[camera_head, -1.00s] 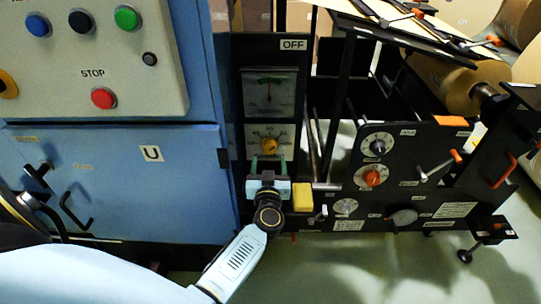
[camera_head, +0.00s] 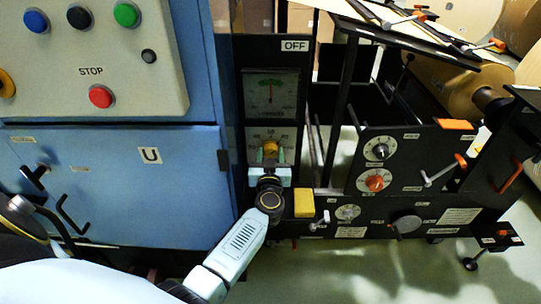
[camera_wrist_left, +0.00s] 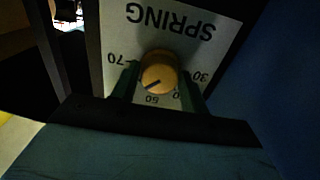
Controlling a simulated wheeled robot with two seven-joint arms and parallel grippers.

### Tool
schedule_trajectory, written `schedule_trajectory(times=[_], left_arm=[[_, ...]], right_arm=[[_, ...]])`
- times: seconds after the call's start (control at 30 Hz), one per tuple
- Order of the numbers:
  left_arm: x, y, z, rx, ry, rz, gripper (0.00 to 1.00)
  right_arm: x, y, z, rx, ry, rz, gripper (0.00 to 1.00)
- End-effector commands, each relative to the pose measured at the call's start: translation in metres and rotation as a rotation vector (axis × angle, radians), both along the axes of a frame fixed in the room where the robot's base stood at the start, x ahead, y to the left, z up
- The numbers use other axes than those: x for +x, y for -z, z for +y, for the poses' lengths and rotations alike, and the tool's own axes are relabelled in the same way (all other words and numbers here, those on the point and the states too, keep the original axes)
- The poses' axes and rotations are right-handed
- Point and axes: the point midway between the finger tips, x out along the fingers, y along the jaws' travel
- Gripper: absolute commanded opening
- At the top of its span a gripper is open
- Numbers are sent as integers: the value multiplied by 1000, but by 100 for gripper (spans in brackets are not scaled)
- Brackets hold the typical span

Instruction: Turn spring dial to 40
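The spring dial (camera_head: 257,140) is a white plate on a black panel below a gauge. Its yellow-orange knob (camera_wrist_left: 158,72) shows in the wrist view, upside down, under the word SPRING. The knob's dark pointer mark slants to the lower left, between the 50 and the 70. The 30 is at the right; the label at the lower right is partly hidden by a finger. My left gripper (camera_head: 270,155) is at the dial with one finger on each side of the knob. The fingers look very close to it; contact is not clear. My right gripper is not in view.
The gauge (camera_head: 271,95) is just above. A yellow block (camera_head: 304,203) sits right of my left wrist. Other dials (camera_head: 379,149) and a crank handle (camera_head: 440,174) are farther right. A blue cabinet (camera_head: 110,185) with a STOP button (camera_head: 101,96) stands at the left.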

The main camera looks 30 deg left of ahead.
Motion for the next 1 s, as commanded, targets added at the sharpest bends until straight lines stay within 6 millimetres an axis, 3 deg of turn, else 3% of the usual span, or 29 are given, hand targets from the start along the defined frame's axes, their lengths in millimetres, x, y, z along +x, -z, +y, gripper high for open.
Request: schedule_trajectory(times=[0.03, 0.17, 0.57, 1.0], left_arm=[[0, 0, 0, 0, 0, 0, 35], [0, 0, 0, 0, 0, 0, 18], [0, -1, 0, -54, 0, -33, 18], [1, -2, 0, -351, 0, -216, 18]], right_arm=[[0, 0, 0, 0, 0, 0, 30], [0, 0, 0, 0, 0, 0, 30], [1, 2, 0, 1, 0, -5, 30], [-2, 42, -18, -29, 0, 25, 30]])
